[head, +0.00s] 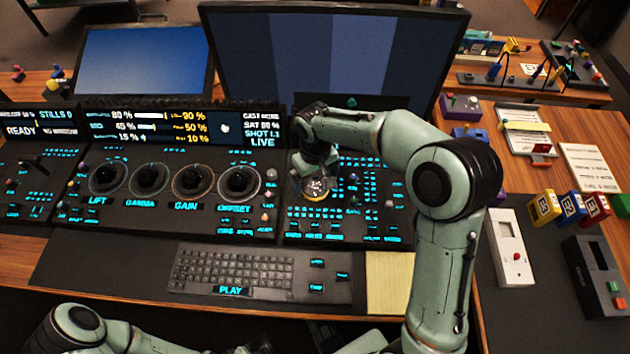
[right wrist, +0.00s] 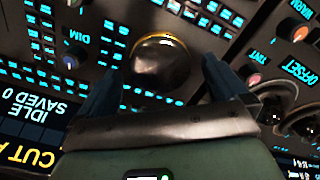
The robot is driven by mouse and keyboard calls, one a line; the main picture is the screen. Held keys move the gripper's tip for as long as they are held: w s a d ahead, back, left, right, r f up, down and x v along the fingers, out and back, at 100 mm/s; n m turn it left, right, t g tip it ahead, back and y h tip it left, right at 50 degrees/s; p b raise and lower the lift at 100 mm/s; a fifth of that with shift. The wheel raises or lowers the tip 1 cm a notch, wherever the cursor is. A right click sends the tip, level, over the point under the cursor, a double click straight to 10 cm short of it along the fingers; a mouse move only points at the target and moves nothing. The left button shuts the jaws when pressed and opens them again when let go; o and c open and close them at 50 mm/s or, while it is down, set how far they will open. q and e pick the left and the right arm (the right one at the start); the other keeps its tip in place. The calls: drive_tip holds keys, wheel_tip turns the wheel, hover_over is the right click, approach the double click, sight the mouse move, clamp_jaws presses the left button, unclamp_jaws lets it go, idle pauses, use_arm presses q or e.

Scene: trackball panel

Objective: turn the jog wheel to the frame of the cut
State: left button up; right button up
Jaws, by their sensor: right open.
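The jog wheel (head: 316,190) is a round, shiny disc with a gold rim, set among lit cyan keys on the right-hand panel. In the head view my right gripper (head: 318,168) is above it and partly covers it. In the right wrist view the wheel (right wrist: 160,62) shows as a dark domed disc between the two spread fingers of my right gripper (right wrist: 160,72). The fingers are open, one on each side, with nothing between them but the wheel below. I cannot tell whether they touch the panel. My left gripper is not visible; only part of my left arm shows at lower left.
A DIM knob (right wrist: 72,62) and rows of lit keys surround the wheel. Grading rings (head: 149,179) lie left of it. A keyboard (head: 232,270) and yellow notepad (head: 390,283) are in front. A large monitor (head: 335,55) stands behind.

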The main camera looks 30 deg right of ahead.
drive_tip(key=shift+f, duration=0.65)
drive_tip(key=c, duration=1)
